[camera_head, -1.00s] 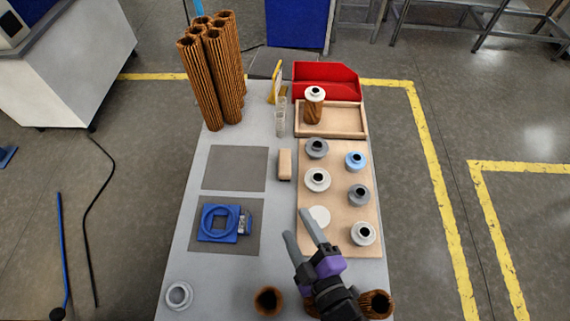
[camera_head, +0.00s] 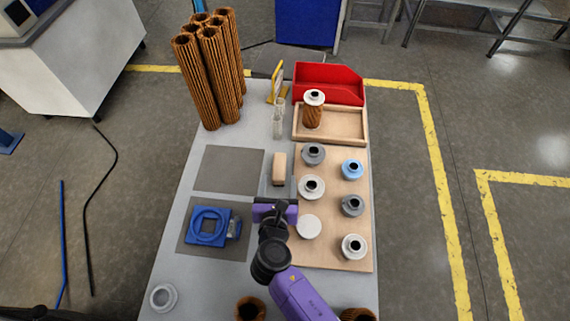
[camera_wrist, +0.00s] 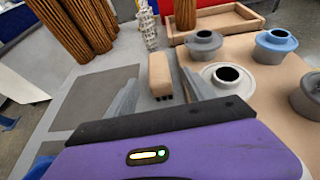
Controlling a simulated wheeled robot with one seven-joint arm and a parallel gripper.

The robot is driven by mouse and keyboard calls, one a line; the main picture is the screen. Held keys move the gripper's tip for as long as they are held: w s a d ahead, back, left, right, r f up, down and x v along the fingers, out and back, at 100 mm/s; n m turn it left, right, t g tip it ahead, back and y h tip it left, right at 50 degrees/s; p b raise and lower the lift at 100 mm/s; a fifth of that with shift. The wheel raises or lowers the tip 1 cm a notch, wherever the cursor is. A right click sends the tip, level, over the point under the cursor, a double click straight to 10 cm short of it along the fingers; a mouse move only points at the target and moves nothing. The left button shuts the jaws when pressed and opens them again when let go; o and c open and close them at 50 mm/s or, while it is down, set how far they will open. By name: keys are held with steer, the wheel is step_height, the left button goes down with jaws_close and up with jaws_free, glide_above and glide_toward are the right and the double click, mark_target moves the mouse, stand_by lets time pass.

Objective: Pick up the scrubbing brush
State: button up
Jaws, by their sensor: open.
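The scrubbing brush (camera_head: 279,168) is a small tan block on the grey table, between the dark grey mat and the wooden board. In the wrist view the brush (camera_wrist: 161,75) stands straight ahead, with dark bristles at its near lower end. My gripper (camera_head: 277,197) is just on the near side of the brush. In the wrist view its two grey fingers (camera_wrist: 160,98) are spread, one to each side of the brush's near end. They look open and empty.
A wooden board (camera_head: 333,256) to the right holds several grey, white and blue end caps. Two dark mats lie left, the nearer under a blue fixture (camera_head: 208,226). Clear cylinders (camera_head: 278,120), a wooden tray (camera_head: 362,141) and a red bin (camera_head: 328,82) stand behind.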

mark_target(279, 168)
steer(key=shift+f+b+x, duration=0.2)
steer(key=shift+b+x, duration=0.15)
steer(key=shift+x, duration=3.45)
steer(key=shift+s+a, duration=0.1)
steer(key=shift+a, duration=0.05)
jaws_close()
